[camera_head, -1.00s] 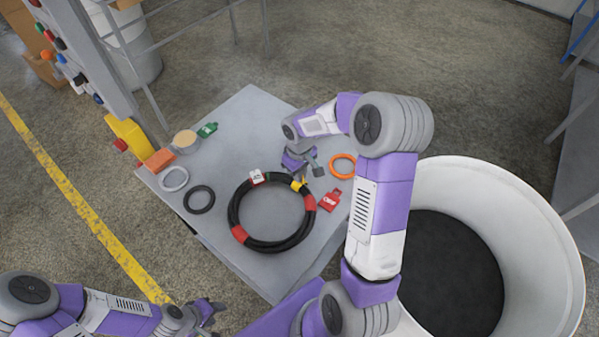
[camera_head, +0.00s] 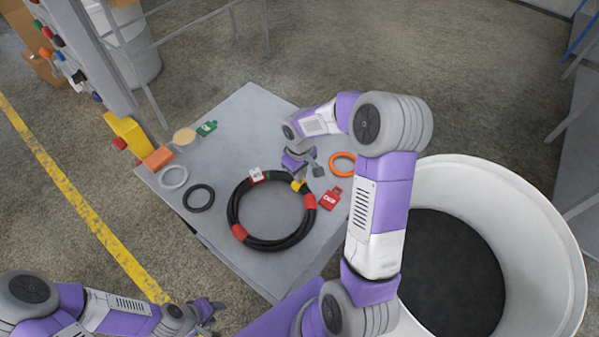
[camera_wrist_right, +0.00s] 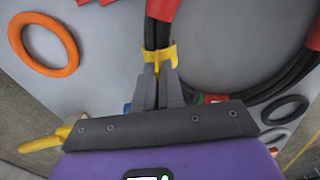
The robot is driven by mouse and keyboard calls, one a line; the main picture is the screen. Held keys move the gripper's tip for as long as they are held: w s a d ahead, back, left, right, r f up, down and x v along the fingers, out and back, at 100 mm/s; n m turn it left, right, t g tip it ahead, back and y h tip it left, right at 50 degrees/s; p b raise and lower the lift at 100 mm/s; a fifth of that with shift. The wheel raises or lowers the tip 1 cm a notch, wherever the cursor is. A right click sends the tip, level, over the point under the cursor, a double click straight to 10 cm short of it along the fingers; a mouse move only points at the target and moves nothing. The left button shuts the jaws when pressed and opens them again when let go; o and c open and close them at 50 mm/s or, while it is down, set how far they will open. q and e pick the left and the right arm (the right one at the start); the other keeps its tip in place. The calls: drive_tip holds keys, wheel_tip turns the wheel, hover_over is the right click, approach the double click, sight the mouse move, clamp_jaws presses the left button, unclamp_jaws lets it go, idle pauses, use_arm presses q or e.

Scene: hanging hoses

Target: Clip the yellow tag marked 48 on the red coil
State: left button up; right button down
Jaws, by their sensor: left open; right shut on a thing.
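The coil (camera_head: 236,212) is a ring of black hose with red bands, lying on the grey table (camera_head: 245,110). The yellow tag (camera_head: 298,185) is at the coil's far right part; its number cannot be read. In the right wrist view the yellow tag (camera_wrist_right: 172,54) sits at the black hose strands (camera_wrist_right: 157,33), its prongs on both sides of them. My right gripper (camera_head: 300,176) is shut on the tag; its fingertips (camera_wrist_right: 158,72) are right at the hose. My left gripper (camera_head: 213,308) is open and empty, off the table at lower left.
A white tag (camera_head: 256,175) is on the coil's far side. A red tag (camera_head: 330,199), an orange ring (camera_head: 342,158), a green tag (camera_head: 206,128), a grey ring (camera_head: 173,178) and a black ring (camera_head: 199,198) lie around it. A large white bin (camera_head: 545,235) stands at right.

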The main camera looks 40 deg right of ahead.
drive_tip(key=shift+f, duration=0.15)
drive_tip(key=c, duration=1.2)
unclamp_jaws()
wheel_tip(320, 180, up, 8)
drive_tip(key=shift+f+p, duration=0.15)
drive_tip(key=shift+p, duration=0.65)
